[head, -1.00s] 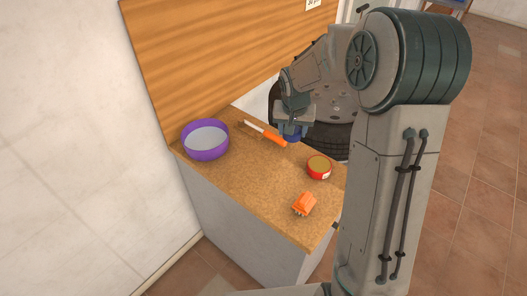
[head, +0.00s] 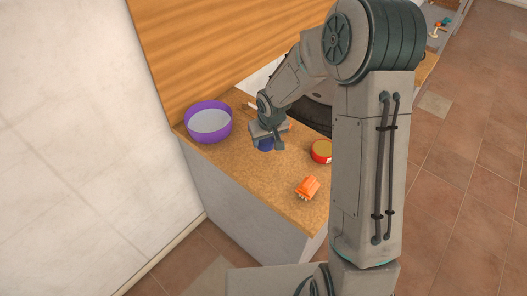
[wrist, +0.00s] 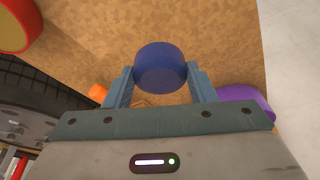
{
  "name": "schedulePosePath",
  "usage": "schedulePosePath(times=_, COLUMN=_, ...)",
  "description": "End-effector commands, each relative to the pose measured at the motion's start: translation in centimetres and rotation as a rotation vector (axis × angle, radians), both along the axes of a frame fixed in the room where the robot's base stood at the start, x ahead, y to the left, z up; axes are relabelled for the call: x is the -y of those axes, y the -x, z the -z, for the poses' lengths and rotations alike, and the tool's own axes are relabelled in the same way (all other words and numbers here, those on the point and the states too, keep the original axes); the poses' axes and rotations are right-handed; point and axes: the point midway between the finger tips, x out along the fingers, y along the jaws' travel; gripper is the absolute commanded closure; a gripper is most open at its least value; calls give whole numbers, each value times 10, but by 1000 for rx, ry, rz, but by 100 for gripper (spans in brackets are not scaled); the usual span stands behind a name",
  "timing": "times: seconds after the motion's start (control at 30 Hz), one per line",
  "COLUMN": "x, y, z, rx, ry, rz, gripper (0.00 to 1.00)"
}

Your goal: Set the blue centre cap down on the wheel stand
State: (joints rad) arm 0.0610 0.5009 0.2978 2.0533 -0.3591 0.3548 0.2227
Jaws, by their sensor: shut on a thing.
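The blue centre cap (head: 266,146) is a short, dark blue cylinder held between the fingertips of my gripper (head: 268,142). In the wrist view, the cap (wrist: 160,66) sits between the two blue-grey fingers of my gripper (wrist: 160,78), which are shut on it. The cap is over the brown speckled counter; I cannot tell how high. The wheel, a black tyre (head: 318,118), stands beyond the counter, mostly hidden by my arm in the head view. The wrist view shows part of its tyre (wrist: 45,92) and grey face (wrist: 22,122) at the left. I cannot make out a separate stand.
A purple bowl (head: 209,123) stands at the counter's back left. A red tin (head: 321,152) and an orange ridged object (head: 307,188) lie to the right of my gripper. An orange handle (wrist: 98,92) shows beside a finger. The front-left counter (head: 235,165) is bare.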

Motion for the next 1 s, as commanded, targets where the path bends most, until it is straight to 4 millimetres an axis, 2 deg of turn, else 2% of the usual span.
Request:
schedulePosePath(times=0.17, x=-10, y=14, z=10, rx=1, ry=1, rz=-1, gripper=72)
schedulePosePath(times=0.5, x=-10, y=14, z=48, rx=0, ry=1, rz=1, gripper=72)
schedulePosePath(times=0.9, x=-10, y=14, z=55, rx=2, ry=0, rz=2, gripper=72)
schedulePosePath(times=0.93, x=-10, y=14, z=54, rx=2, ry=0, rz=2, gripper=47)
schedulePosePath(times=1.0, x=-10, y=14, z=53, rx=1, ry=0, rz=2, gripper=28)
